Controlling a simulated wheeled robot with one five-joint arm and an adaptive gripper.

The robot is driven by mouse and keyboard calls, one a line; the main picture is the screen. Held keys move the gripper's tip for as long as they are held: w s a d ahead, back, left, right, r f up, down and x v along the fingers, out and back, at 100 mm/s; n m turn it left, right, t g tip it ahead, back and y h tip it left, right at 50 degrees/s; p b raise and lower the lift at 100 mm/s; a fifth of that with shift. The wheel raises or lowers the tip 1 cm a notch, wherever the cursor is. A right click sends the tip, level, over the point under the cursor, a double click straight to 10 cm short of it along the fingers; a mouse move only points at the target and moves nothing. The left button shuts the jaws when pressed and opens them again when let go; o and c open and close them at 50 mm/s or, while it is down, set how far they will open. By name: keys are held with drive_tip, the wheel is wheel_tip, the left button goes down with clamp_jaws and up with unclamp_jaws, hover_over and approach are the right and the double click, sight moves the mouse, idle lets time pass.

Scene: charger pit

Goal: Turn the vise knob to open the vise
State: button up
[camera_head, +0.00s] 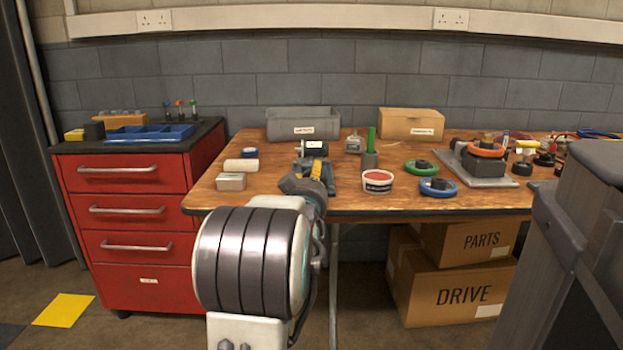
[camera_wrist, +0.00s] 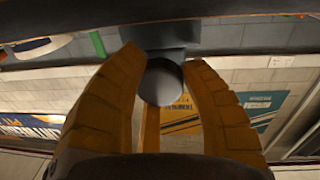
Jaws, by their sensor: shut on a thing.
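The dark grey vise (camera_head: 328,183) stands on the wooden workbench near its front edge, partly hidden behind my arm. Its round grey knob (camera_wrist: 162,83) shows in the wrist view, in front of a dark grey block of the vise. My gripper (camera_wrist: 162,88) has a yellow finger on each side of the knob and is shut on it. In the head view my gripper (camera_head: 314,172) is small, at the front of the vise; the knob is hidden there.
A small grey box (camera_head: 231,182) lies left. A red drawer cabinet (camera_head: 130,215) stands at the left.

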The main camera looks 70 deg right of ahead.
drive_tip(key=shift+r+n, duration=0.25)
drive_tip(key=shift+n, duration=0.05)
drive_tip(key=o, duration=0.9)
drive_tip(key=shift+w, duration=0.15)
drive_tip(key=o, duration=0.3)
drive_tip(key=shift+f, duration=0.15)
drive_tip(key=v, duration=1.2)
drive_tip(key=shift+o, duration=0.2)
